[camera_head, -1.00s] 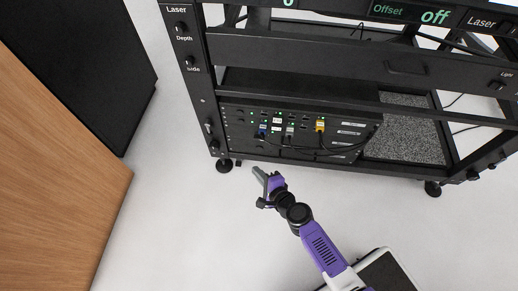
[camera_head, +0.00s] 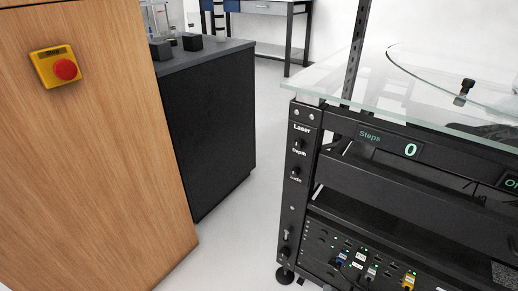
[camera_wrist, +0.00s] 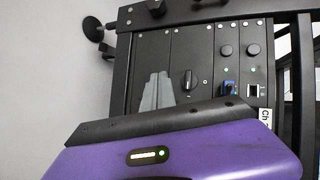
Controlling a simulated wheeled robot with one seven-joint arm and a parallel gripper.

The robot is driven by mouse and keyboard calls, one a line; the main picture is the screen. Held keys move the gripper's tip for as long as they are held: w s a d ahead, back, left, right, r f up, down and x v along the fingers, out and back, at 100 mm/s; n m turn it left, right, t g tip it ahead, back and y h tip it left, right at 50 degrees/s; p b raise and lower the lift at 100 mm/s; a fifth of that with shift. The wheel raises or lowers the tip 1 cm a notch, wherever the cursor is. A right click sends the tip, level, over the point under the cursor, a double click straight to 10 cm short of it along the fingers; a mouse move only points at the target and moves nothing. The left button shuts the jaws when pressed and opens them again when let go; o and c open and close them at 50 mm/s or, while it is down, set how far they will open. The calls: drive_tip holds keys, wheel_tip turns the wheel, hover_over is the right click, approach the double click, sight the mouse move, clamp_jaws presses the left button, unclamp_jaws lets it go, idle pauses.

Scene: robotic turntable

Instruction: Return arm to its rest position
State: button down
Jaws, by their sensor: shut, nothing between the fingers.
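My arm does not show in the head view. In the wrist view, my gripper (camera_wrist: 156,90) shows as a purple body with a dark edge and grey fingers. The fingers are shut and empty. Behind them is the black front panel (camera_wrist: 210,70) of the rack's electronics, seen turned sideways, with knobs, a blue plug and green lights. I cannot tell the gap between the fingertips and the panel.
The black turntable rack (camera_head: 350,180) with a glass top (camera_head: 400,85) stands at the right. A wooden cabinet (camera_head: 100,160) with an emergency stop button (camera_head: 66,69) and a black cabinet (camera_head: 215,135) stand at the left. Clear floor (camera_head: 245,225) lies between them.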

drive_tip(key=s+a+r+n, duration=0.1)
drive_tip(key=s+r+n, duration=0.8)
drive_tip(key=s+r, duration=0.55)
drive_tip(key=s+r+n, duration=0.8)
drive_tip(key=s+r, duration=0.4)
drive_tip(key=s, duration=0.6)
wheel_tip(320, 180, up, 35)
drive_tip(key=p, duration=3.5)
drive_tip(key=shift+t+p, duration=0.3)
drive_tip(key=shift+p, duration=0.1)
